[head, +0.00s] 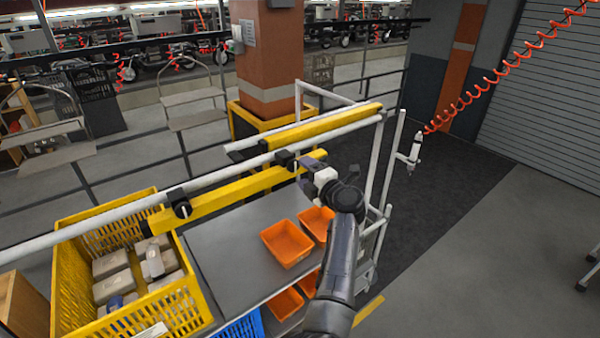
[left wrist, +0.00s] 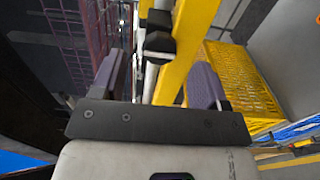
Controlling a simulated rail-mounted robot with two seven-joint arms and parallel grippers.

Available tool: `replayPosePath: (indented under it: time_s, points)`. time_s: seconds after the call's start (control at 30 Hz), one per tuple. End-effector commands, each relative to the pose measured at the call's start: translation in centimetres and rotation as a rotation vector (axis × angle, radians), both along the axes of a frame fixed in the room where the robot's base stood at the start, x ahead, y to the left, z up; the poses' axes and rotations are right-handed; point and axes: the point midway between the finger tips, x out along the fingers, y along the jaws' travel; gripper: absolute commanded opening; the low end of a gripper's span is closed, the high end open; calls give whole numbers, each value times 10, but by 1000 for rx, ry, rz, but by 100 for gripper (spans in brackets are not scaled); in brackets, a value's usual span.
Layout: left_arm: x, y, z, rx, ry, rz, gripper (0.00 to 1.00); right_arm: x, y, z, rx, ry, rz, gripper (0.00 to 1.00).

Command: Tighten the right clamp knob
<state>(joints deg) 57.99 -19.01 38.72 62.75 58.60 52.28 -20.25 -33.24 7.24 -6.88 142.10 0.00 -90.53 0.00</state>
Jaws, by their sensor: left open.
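The right clamp knob (head: 286,159) is a black knob on the yellow bar (head: 235,193), beside the white rail. My left gripper (head: 309,174) is close to its right side in the head view, open, with purple fingers. In the left wrist view a black knob (left wrist: 159,46) shows just beyond the open fingers (left wrist: 157,82), between their lines; nothing is seen held. I cannot tell whether a finger touches it. Another black clamp knob (head: 180,204) sits farther left on the same bar. The right gripper is not in view.
A yellow crate (head: 195,300) with grey boxes stands at the lower left. Orange bins (head: 286,243) sit on the grey shelf (head: 222,262) below the bar. A white rail (head: 110,217) runs along the bar, and white posts (head: 375,165) stand right of my gripper.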

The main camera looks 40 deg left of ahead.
Motion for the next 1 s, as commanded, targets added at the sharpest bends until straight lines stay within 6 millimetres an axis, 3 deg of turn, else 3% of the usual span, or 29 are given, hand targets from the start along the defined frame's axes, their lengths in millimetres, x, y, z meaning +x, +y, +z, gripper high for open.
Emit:
replayPosePath:
  time_s: [0.03, 0.2, 0.5, 0.7, 1.0]
  points:
    - [-3, -12, -6, -2, -2, -3, 68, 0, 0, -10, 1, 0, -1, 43]
    - [-14, -46, -5, 2, 0, -1, 68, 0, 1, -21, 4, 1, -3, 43]
    - [-24, -81, -2, 2, 0, 1, 68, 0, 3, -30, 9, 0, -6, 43]
    - [-28, -95, -1, 2, 2, 1, 68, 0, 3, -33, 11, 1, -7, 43]
    - [-29, -99, -1, 0, 1, 1, 68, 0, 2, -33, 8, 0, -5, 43]
